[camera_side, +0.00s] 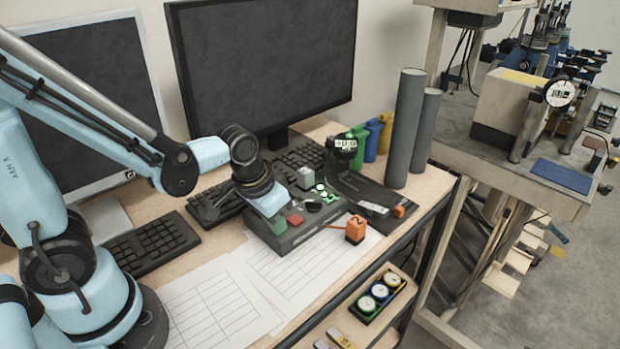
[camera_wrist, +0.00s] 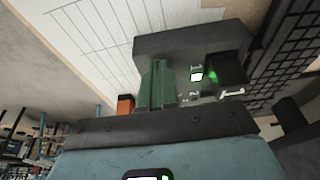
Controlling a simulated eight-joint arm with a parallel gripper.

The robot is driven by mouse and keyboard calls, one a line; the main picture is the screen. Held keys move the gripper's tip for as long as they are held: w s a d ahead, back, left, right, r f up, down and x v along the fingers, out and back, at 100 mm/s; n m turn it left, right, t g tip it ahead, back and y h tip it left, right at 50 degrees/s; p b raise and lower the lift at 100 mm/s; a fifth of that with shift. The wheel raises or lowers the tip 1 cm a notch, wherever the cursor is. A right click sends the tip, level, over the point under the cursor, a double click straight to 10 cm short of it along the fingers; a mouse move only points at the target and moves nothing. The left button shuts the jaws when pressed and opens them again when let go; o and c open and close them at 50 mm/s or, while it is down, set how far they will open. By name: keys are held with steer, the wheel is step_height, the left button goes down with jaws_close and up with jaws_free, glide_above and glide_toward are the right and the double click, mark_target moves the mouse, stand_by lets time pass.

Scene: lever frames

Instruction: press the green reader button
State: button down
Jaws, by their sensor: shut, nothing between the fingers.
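The reader is a dark box (camera_side: 300,232) on the desk, with a green square button (camera_side: 278,226) at its near left end and a red button (camera_side: 295,219) beside it. It also shows in the wrist view (camera_wrist: 180,40). My gripper (camera_side: 269,205) points down over the box's left end, close to the green button. I cannot tell if they touch. In the wrist view, my gripper (camera_wrist: 158,66) shows as two green fingers side by side, closed and holding nothing. They and the gripper body hide part of the box's top, and neither button can be made out there.
A grey block (camera_side: 305,178) and a small lit display (camera_side: 320,187) sit on the box. An orange cube (camera_side: 356,230) stands right of it, a keyboard (camera_side: 152,247) left. Papers (camera_side: 225,305) lie in front. Dark cylinders (camera_side: 405,130) and a monitor (camera_side: 265,65) stand behind.

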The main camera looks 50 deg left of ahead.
steer(key=v, duration=0.8)
stand_by(0.4)
stand_by(0.6)
steer(key=shift+a+r+t, duration=0.4)
steer(key=shift+r+t, duration=0.1)
steer(key=shift+t, duration=0.45)
steer(key=shift+a+r+t, duration=0.4)
steer(key=shift+r+t, duration=0.1)
steer(key=shift+t, duration=0.45)
